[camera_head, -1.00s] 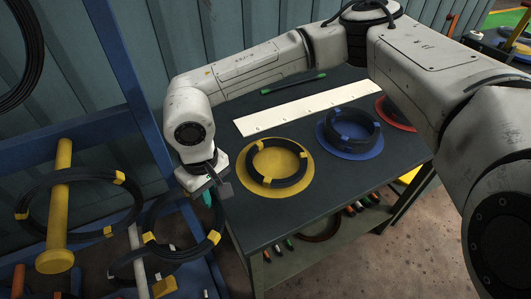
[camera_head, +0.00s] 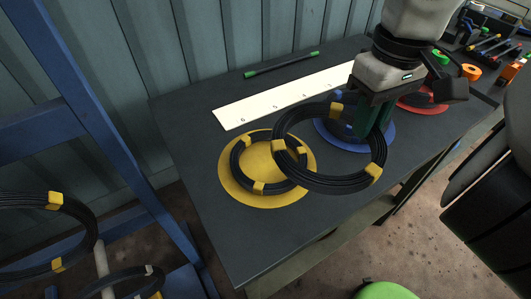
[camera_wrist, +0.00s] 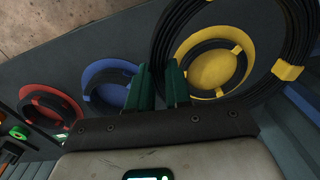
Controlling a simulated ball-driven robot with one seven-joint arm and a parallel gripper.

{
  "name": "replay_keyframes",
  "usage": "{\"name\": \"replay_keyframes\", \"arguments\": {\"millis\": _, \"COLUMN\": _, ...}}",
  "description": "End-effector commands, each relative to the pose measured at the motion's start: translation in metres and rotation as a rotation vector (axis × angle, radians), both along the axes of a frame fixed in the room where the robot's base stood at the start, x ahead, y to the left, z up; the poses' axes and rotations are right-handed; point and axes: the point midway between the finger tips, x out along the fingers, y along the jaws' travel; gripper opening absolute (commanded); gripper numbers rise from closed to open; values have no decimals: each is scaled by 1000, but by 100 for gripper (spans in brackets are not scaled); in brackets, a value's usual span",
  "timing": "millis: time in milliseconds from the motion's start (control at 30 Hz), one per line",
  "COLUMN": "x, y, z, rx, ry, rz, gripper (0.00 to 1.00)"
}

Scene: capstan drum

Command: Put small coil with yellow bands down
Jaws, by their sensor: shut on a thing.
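My gripper (camera_head: 372,118) is shut on the rim of a black coil with yellow bands (camera_head: 325,184). The coil hangs tilted above the table, between the yellow disc (camera_head: 232,192) and the blue disc (camera_head: 381,142), and overlaps both in the head view. In the wrist view the green fingers (camera_wrist: 161,85) pinch the held coil's near side, and one of its yellow bands (camera_wrist: 287,70) shows at right. Another black coil with yellow bands (camera_head: 238,163) lies flat on the yellow disc. The blue-banded coil on the blue disc is partly hidden by my gripper.
A red disc (camera_head: 424,106) with a coil lies further right. A white ruled strip (camera_head: 240,115) and a green-ended rod (camera_head: 281,65) lie behind. The table's (camera_head: 230,235) front left is clear. A blue rack (camera_head: 120,110) with more yellow-banded coils stands at left.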

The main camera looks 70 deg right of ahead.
Motion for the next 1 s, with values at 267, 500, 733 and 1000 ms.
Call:
{"name": "replay_keyframes", "arguments": {"millis": 267, "x": -12, "y": 0, "z": -2, "rx": 2, "ry": -3, "rz": -26, "gripper": 0}}
{"name": "replay_keyframes", "arguments": {"millis": 500, "x": 32, "y": -12, "z": -21, "rx": 3, "ry": -1, "rz": -22, "gripper": 0}}
{"name": "replay_keyframes", "arguments": {"millis": 733, "x": 75, "y": -25, "z": -47, "rx": 5, "ry": -2, "rz": -26, "gripper": 0}}
{"name": "replay_keyframes", "arguments": {"millis": 1000, "x": 102, "y": -34, "z": -83, "rx": 3, "ry": -4, "rz": -27, "gripper": 0}}
